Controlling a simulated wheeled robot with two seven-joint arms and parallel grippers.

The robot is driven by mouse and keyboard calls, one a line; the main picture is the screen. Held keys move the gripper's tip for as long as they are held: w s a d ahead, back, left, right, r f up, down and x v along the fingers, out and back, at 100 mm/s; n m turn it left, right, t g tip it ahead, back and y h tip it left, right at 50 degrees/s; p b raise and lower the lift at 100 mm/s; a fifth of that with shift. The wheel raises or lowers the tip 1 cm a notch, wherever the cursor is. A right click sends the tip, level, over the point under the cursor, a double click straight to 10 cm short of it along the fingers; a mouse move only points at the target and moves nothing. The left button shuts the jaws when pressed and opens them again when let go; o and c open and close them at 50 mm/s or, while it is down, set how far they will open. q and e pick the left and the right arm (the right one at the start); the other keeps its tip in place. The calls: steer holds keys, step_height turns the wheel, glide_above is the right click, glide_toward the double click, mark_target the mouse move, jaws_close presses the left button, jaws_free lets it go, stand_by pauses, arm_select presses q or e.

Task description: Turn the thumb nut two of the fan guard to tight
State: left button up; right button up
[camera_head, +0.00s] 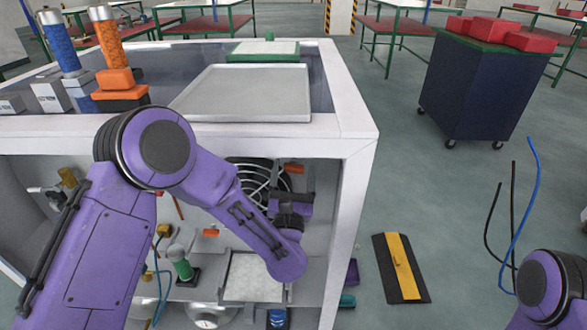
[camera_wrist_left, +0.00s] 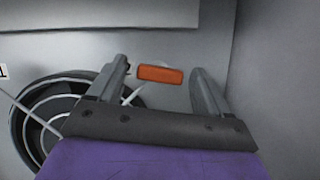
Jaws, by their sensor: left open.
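In the left wrist view the fan guard (camera_wrist_left: 50,115) is at the lower left, partly cut by my gripper. An orange bar-shaped thumb nut (camera_wrist_left: 160,74) lies flat across the view between my fingers, with visible gaps on both sides. It also shows in the head view (camera_head: 293,168). I cannot read which number it bears. My left gripper (camera_wrist_left: 160,69) is open around the nut's line, not visibly touching it. My right gripper is out of view.
The white frame (camera_head: 350,150) surrounds my left arm; its top holds a grey tray (camera_head: 245,92). In the wrist view a grey wall (camera_wrist_left: 275,80) stands close on the right. Below are a light panel (camera_head: 252,278) and a green-based fitting (camera_head: 184,270).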

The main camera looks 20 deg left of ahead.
arm_select(q)
steer(key=shift+w, duration=0.15)
steer(key=c, duration=1)
steer(key=shift+c, duration=0.2)
